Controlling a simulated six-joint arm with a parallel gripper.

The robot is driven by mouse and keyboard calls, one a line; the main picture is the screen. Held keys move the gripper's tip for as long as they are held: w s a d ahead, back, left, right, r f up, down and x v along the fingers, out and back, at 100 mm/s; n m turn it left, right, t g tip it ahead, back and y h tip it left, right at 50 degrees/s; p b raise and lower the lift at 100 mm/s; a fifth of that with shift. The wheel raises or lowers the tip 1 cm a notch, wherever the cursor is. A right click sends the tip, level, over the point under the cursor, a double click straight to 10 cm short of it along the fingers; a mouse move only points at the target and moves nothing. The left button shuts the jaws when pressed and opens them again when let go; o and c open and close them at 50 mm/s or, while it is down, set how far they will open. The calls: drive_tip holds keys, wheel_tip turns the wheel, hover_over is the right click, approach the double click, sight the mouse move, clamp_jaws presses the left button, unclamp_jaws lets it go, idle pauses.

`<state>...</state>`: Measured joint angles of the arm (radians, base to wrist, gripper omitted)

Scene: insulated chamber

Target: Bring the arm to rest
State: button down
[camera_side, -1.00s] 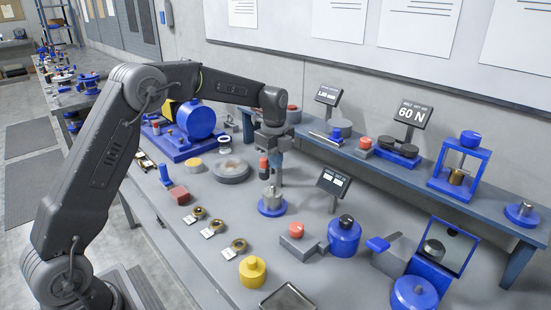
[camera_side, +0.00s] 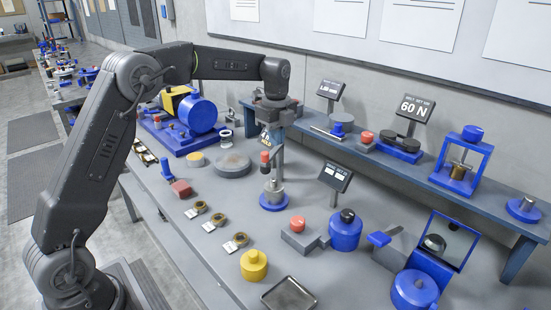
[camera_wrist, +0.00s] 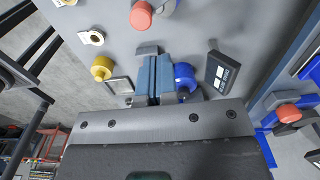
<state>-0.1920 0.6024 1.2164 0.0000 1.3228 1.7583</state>
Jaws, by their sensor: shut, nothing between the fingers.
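My gripper (camera_side: 272,165) hangs down from my raised forearm over the middle of the bench in the side view. In the wrist view my gripper (camera_wrist: 153,98) shows its two blue-grey fingers side by side, shut with nothing between them. In the side view its lower end overlaps a metal cylinder on a blue round base (camera_side: 273,203); I cannot tell the gap between them.
Near it stand a small display (camera_side: 335,177), a red-topped grey block (camera_side: 300,238), a blue pot (camera_side: 345,232), a yellow weight (camera_side: 253,265) and a grey disc (camera_side: 232,165). A raised shelf with a 60 N display (camera_side: 417,108) runs along the wall behind.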

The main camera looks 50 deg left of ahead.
drive_tip(key=s+d+r+n+t, duration=0.2)
drive_tip(key=s+d+r+n, duration=0.25)
drive_tip(key=s, duration=0.35)
drive_tip(key=s+d+r+n+t, duration=0.1)
drive_tip(key=s+d+r+n, duration=0.3)
drive_tip(key=s, duration=0.5)
drive_tip(key=s+f+n+t, duration=0.1)
drive_tip(key=s+f+n, duration=0.1)
drive_tip(key=s+n, duration=0.2)
drive_tip(key=s+d+f+n+t, duration=0.1)
drive_tip(key=s+n, duration=0.4)
drive_tip(key=s, duration=0.5)
drive_tip(key=shift+s+d+f+t, duration=0.3)
drive_tip(key=shift+s+f, duration=0.05)
drive_tip(key=shift+s, duration=0.05)
drive_tip(key=c, duration=1.8)
unclamp_jaws()
drive_tip(key=shift+n, duration=0.25)
